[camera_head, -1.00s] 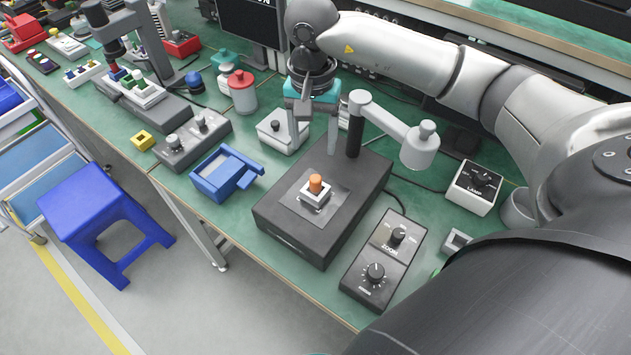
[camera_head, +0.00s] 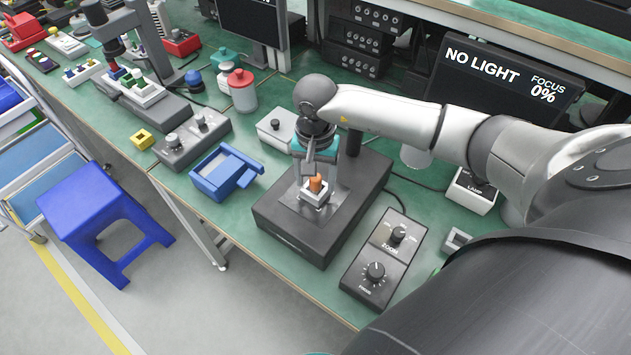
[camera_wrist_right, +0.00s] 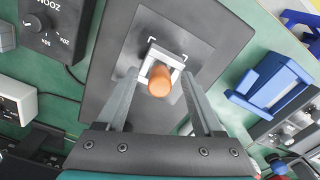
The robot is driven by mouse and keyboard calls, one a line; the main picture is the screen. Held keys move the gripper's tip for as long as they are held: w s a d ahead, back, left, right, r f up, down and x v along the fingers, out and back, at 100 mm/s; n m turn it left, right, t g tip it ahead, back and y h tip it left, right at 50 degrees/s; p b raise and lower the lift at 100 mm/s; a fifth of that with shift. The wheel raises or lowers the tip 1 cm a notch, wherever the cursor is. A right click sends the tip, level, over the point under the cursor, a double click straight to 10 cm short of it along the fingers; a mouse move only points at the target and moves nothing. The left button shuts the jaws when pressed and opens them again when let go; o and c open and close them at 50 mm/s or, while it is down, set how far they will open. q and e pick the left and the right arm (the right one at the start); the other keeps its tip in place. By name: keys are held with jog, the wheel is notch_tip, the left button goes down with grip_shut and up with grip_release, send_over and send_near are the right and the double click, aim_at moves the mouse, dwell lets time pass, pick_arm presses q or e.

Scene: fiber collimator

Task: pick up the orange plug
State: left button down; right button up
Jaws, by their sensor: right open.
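The orange plug (camera_head: 315,184) stands upright in a small white square holder (camera_head: 314,197) on a dark grey box (camera_head: 290,222). It also shows in the right wrist view (camera_wrist_right: 160,80), with the white holder (camera_wrist_right: 166,57) around its base. My right gripper (camera_head: 313,178) is open above the box, with its fingers at the plug. In the right wrist view my right gripper (camera_wrist_right: 164,88) has one finger on each side of the plug, with gaps visible on both sides. My left gripper is not in view.
A blue open box (camera_head: 228,178) sits left of the dark box. A control box with two knobs (camera_head: 377,260) is at its right. A white-topped box (camera_head: 276,128) stands behind. A monitor (camera_head: 500,85) reads NO LIGHT and FOCUS 0%.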

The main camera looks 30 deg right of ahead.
jog(key=shift+c, duration=0.3)
grip_shut()
dwell(0.3)
